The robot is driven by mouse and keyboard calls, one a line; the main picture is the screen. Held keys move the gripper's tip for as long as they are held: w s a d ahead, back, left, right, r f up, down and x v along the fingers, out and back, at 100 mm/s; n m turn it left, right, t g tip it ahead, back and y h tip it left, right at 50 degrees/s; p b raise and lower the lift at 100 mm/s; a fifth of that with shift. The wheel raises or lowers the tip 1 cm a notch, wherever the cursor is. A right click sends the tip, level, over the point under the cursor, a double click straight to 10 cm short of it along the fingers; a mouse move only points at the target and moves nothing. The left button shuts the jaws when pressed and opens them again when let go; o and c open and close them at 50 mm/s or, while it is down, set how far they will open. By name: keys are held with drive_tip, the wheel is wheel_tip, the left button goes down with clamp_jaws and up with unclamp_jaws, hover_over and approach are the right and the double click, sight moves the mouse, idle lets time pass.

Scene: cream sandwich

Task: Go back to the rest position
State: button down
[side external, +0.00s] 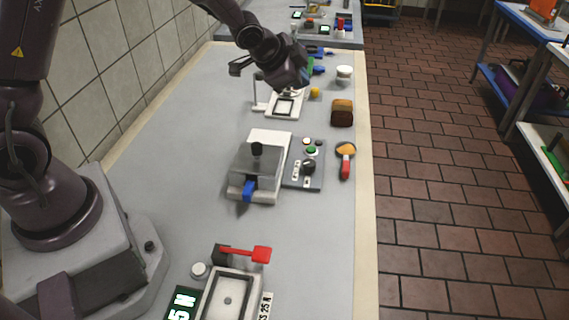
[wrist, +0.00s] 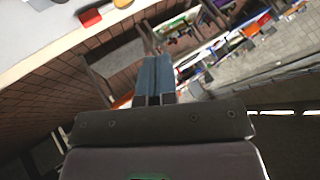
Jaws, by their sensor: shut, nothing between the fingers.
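My gripper (wrist: 155,80) shows in the wrist view with its two blue-grey fingers pressed together and nothing between them. In the side view my arm reaches over the far part of the grey worktop (side external: 185,135), and its wrist hangs above the white stand (side external: 284,106). The fingertips are hard to make out in that view. The wrist view looks out past the worktop edge toward the floor and shelves. My gripper touches nothing that I can see.
A grey press with a blue handle (side external: 249,190) and a control panel (side external: 305,165) stand mid-table. A brown bread block (side external: 342,113), a red-handled scoop (side external: 346,160) and a white jar (side external: 344,74) line the right side. A tray with a red lever (side external: 262,254) is in front. The tiled wall is left.

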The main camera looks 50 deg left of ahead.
drive_tip(key=s+r+n, duration=0.2)
drive_tip(key=s+r, duration=0.3)
drive_tip(key=r, duration=0.2)
drive_tip(key=s+d+r+n+g, duration=0.1)
drive_tip(key=s+d+r+n, duration=0.1)
drive_tip(key=s, duration=0.9)
drive_tip(key=s+d+r+n+g, duration=0.2)
drive_tip(key=s+r+n, duration=0.2)
drive_tip(key=s, duration=0.8)
drive_tip(key=shift+s+d+r, duration=0.15)
drive_tip(key=shift+d+r, duration=0.05)
drive_tip(key=shift+r, duration=0.65)
